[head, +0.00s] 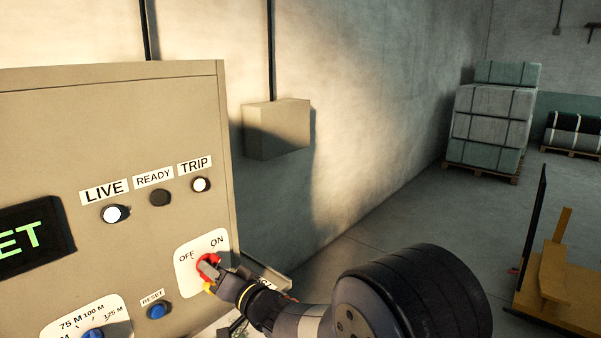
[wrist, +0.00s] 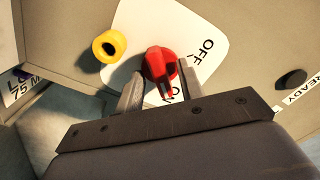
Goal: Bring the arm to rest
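My gripper (head: 212,275) is at the panel's red rotary switch (head: 208,262), at the lower right of the head view. In the wrist view the red switch (wrist: 158,63) sits between my two grey fingers (wrist: 161,85). The fingers stand apart, one on each side of the knob, and I see no clear grip on it. The handle's near end lies close to the ON letters, partly covering them; its exact setting is hard to tell. My arm reaches in from the bottom right of the head view.
The beige panel (head: 120,130) has bright LIVE (head: 115,214) and TRIP (head: 201,185) lamps, a dark READY lamp (head: 160,198) and a blue RESET button (head: 157,311). A yellow ring-shaped part (wrist: 109,44) is beside the switch. Open floor (head: 430,215) lies to the right.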

